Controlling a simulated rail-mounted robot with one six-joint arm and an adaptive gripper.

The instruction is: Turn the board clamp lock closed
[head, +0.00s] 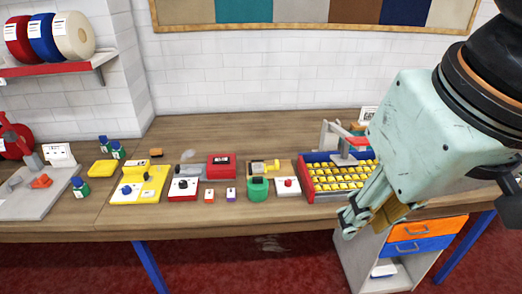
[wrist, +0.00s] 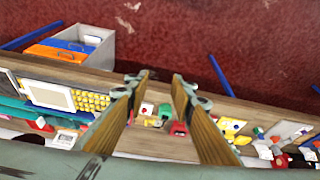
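My gripper (head: 366,220) hangs in front of the table's right part, near the keyed blue tray. In the wrist view its two fingers (wrist: 160,82) stand wide apart with nothing between them. No label names the board clamp lock, so I cannot tell which fixture it is. Candidates are a wooden board with a yellow-handled piece (head: 264,167), a yellow base with a dark blue knob (head: 138,187), a white base with a black knob (head: 184,187) and a white base with a red knob (head: 288,186). My gripper is right of them all and touches none.
The blue tray with yellow blocks (head: 338,177) stands beside my gripper. A red box (head: 221,166), a green piece (head: 258,188) and small bottles (head: 80,187) stand on the wooden table (head: 230,216). A drawer cabinet (head: 372,262) is below. The table's front strip is mostly clear.

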